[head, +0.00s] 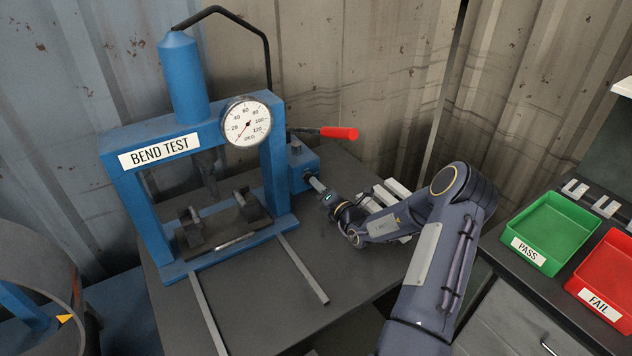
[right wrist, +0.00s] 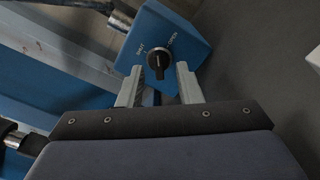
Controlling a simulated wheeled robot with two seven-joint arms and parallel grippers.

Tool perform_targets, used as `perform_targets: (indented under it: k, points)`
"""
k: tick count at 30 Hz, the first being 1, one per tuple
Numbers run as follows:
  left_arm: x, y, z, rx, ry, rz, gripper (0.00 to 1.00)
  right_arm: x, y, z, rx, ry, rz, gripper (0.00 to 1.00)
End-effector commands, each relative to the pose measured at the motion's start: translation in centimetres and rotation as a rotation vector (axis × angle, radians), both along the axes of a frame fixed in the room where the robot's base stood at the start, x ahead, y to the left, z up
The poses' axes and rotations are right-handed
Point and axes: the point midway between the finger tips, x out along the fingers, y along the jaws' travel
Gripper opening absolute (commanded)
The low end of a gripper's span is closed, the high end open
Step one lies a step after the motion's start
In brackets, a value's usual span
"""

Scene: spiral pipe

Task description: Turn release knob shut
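The release knob (right wrist: 158,62) is a small black round knob with a pale mark on the face of a blue block (right wrist: 175,25), between the printed words SHUT on the left and OPEN on the right. In the head view the block (head: 304,168) is fixed to the right side of the blue bend-test press (head: 125,205); the knob cannot be made out there. My right gripper (right wrist: 160,76) is open, with one finger on each side of the knob and gaps visible. In the head view my right gripper (head: 319,188) is at the block. My left gripper is not in view.
A red-handled lever (head: 338,133) sticks out above the block. A dial gauge (head: 246,121) is on the press. Pale bars (head: 397,188) lie behind my right arm. A green PASS tray (head: 552,232) and red FAIL tray (head: 611,272) stand at right.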

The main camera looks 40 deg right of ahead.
Motion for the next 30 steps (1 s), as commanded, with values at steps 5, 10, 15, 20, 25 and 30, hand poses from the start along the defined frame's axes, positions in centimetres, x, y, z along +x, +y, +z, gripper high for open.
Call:
perform_targets:
  k: [5,10,15,20,25,30]
  points:
    - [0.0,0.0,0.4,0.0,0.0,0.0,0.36,1.9,-0.2,0.1,0.0,-0.001,0.001,0.32]
    - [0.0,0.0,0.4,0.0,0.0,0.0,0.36,2.4,-0.3,0.0,0.0,-0.001,-0.001,0.32]
    - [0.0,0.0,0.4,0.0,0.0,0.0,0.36,2.4,-0.3,0.1,0.0,-0.001,-0.001,0.32]
    - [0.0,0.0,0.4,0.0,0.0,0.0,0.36,2.4,-0.3,0.1,0.0,-0.001,-0.001,0.15]
    - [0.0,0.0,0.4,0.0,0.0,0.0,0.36,2.4,-0.3,0.1,0.0,-0.001,-0.001,0.0]
    - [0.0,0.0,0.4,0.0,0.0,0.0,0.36,2.4,-0.3,0.1,-0.004,0.0,-0.001,0.0]
